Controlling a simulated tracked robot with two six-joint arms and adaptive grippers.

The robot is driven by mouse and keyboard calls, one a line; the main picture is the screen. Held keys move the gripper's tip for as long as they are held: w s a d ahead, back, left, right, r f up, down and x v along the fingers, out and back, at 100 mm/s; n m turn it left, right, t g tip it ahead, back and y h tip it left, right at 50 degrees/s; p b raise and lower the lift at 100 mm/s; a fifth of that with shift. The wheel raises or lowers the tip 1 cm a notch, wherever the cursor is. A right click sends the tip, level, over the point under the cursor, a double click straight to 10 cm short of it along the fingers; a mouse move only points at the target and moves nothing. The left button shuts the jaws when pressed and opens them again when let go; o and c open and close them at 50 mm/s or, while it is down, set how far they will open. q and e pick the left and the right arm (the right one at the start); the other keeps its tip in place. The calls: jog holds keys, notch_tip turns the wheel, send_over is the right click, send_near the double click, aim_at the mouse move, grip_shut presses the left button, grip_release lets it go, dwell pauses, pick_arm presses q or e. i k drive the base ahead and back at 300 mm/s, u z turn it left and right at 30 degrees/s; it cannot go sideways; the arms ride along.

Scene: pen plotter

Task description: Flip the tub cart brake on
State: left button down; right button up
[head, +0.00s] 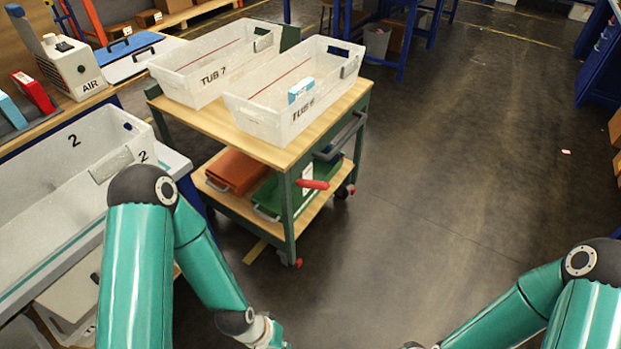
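The tub cart (290,215) stands in the middle of the head view, with a green frame and wooden shelves. A red-gripped lever (313,184), which looks like the brake handle, sticks out roughly level to the right from its near corner post. I cannot tell its brake setting from this view. Small red parts show at the casters, one at the near corner (297,263). My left forearm and wrist reach down to the bottom edge, below the cart. My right forearm reaches in from the lower right. Both grippers are cut off by the bottom edge, and neither arm touches the cart.
Tub 7 (190,83) and another tub (262,117) stand on the cart top. Orange (236,170) and green bins lie below. A grey push handle (343,140) runs along the cart's right side. A bench with bins lines the left.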

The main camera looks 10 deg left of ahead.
aim_at(316, 185)
jog(key=u, duration=0.05)
jog(key=i, duration=1)
jog(key=z, duration=0.1)
